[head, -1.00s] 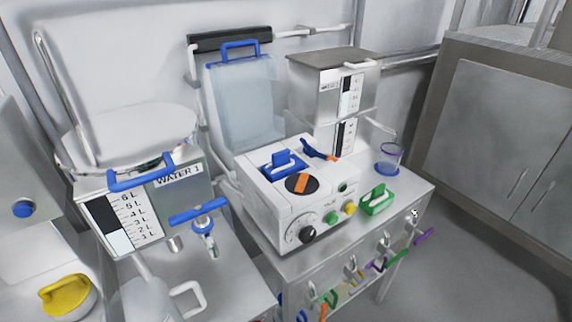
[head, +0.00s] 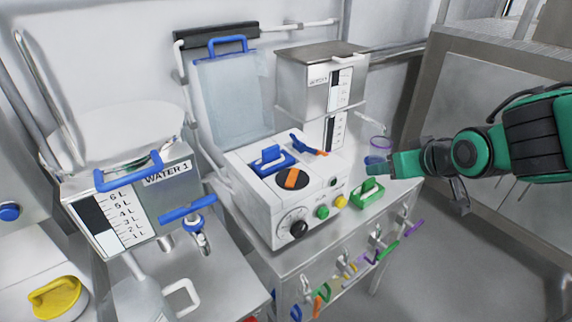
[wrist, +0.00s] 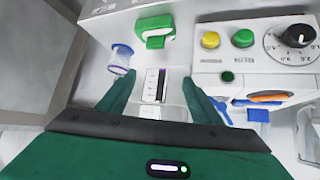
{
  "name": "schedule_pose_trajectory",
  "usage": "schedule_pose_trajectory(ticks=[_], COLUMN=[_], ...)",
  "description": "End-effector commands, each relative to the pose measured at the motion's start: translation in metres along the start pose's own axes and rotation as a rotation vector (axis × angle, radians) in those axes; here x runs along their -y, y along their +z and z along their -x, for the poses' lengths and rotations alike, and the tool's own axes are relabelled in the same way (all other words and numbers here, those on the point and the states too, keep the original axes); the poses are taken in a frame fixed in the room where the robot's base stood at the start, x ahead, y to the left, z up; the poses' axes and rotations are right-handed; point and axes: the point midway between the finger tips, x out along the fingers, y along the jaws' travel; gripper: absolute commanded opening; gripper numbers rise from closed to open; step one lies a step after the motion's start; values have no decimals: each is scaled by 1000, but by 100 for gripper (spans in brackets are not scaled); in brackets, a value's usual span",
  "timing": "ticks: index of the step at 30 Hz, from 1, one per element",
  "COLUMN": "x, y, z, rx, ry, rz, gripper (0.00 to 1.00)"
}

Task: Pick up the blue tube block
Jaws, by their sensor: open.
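The blue tube block (head: 270,158), with an upright handle, sits on top of the white pump unit (head: 262,205), behind the orange and black knob (head: 292,179). In the wrist view a small blue piece (wrist: 259,115) behind that knob looks like part of it; the rest is hidden by my gripper body. My gripper (head: 393,163) is to the right of the pump unit, beside the clear cup, well apart from the block. In the wrist view my gripper (wrist: 160,82) has its fingers spread, with nothing held between them.
A green handled block (head: 368,193) stands on the bench right of the pump unit. A purple-rimmed cup (head: 381,143) is by my fingers. A blue lever with an orange tip (head: 308,143) sits beside the block. Coloured handles hang along the bench front.

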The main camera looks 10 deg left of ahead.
Motion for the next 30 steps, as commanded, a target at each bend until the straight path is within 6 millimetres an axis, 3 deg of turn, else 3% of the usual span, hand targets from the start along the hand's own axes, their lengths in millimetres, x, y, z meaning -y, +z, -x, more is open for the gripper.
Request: schedule_pose_trajectory(ticks=[1,6,9,12,17,30], x=[37,141,188,218,237,253], y=[-13,-50,-61,-66,-72,-88], z=[-9,-18,-14,-9,-11,-53], rx=[-52,-228,-305,-354,-385,-386], ry=[-58,-220,-295,-345,-373,-370], rz=[48,146,177,192,198,197], gripper=[59,59,59,59,59,59])
